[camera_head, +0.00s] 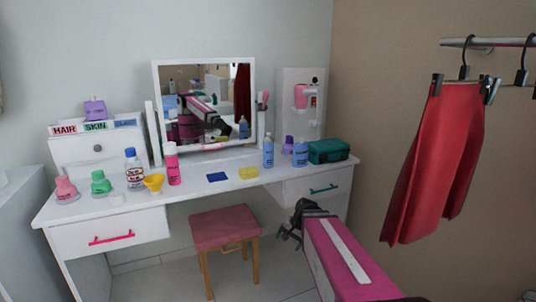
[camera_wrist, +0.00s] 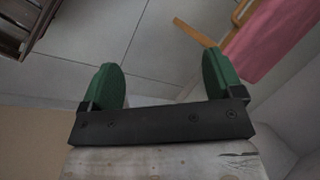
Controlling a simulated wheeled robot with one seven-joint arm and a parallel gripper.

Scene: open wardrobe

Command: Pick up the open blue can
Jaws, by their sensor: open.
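A tall blue can-like container (camera_head: 268,152) stands upright on the right half of the white dressing table. A shorter light-blue container (camera_head: 300,154) stands to its right, beside a purple bottle (camera_head: 288,145). They are too small to tell which is open. My gripper (camera_head: 287,229) is in front of the table's right side, lower in the picture than the tabletop. In the wrist view its green fingers (camera_wrist: 162,75) are spread apart with nothing between them. That view shows floor tiles and no can.
The white dressing table (camera_head: 215,182) holds a mirror (camera_head: 204,100), a pink bottle (camera_head: 172,163), a yellow sponge (camera_head: 249,173) and a green box (camera_head: 328,150). A pink-topped stool (camera_head: 225,223) stands in front.

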